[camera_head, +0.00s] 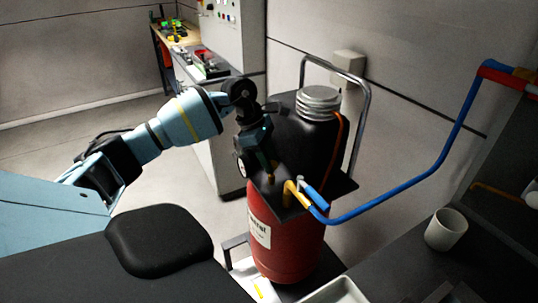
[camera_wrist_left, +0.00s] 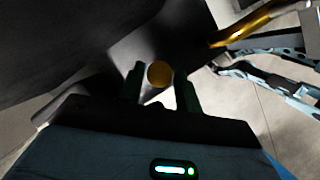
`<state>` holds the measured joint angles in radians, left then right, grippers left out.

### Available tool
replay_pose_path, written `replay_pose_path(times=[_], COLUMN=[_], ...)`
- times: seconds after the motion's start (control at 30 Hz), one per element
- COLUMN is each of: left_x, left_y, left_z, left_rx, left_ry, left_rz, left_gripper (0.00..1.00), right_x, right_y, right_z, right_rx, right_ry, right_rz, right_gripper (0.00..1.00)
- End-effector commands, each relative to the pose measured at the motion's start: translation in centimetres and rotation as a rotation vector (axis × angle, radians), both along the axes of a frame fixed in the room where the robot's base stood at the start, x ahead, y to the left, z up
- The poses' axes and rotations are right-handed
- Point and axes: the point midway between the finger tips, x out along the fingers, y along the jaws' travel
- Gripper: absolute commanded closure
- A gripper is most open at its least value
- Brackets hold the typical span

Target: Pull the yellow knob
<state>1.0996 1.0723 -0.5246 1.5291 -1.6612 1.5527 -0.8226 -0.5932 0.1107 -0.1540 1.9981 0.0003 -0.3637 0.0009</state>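The yellow knob (camera_wrist_left: 159,74) shows as a round end in the left wrist view, between the two fingertips with a small gap on each side. In the head view only a small yellowish bit of the knob (camera_head: 271,178) shows, at the black plate on the red and black tank (camera_head: 285,237). My left gripper (camera_head: 267,168) points down at it from above. The left gripper's dark fingers (camera_wrist_left: 162,88) are apart, and I see no contact with the knob. How deep the knob sits between them I cannot tell. My right gripper is not in view.
A yellow pipe fitting with a blue lever (camera_head: 313,197) stands right beside the knob, joined to a long blue pipe (camera_head: 445,140). A chrome handle (camera_head: 366,100) and silver cap (camera_head: 318,100) rise behind. A white cup (camera_head: 446,230) stands on the right counter.

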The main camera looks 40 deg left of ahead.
Motion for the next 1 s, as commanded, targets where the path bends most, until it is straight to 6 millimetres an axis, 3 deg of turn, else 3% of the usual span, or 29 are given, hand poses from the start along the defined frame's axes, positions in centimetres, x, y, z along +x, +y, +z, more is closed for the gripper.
replay_pose_path(times=[0.03, 0.27, 0.4, 0.57, 0.77, 0.8, 0.97, 1.0], left_x=[0.0, 0.0, 0.0, 0.1, 0.0, 0.0, 0.0, 0.0], left_y=[0.0, 0.0, 0.0, 0.0, 0.0, 0.0, 0.0, 0.0], left_z=[0.0, 0.0, 0.1, 1.6, 1.4, 1.5, 1.5, 1.4], left_rx=[0.000, 0.000, -0.001, 0.000, 0.000, 0.000, 0.000, 0.000], left_ry=[0.000, 0.000, 0.000, -0.004, -0.001, -0.001, -0.002, -0.002], left_rz=[0.000, 0.000, 0.000, 0.000, 0.000, 0.000, 0.001, -0.001], left_gripper=[0.73, 1.00, 1.00, 1.00, 1.00, 0.71, 0.50, 0.50], right_x=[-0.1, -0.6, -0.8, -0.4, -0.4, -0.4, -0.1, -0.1], right_y=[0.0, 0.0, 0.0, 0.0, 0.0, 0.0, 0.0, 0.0], right_z=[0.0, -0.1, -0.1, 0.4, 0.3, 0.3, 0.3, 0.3], right_rx=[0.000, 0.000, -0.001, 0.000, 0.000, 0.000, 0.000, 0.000], right_ry=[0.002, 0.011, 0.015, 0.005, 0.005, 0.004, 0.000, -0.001], right_rz=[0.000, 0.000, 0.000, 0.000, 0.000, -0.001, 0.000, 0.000], right_gripper=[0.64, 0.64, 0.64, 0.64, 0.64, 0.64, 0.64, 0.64])
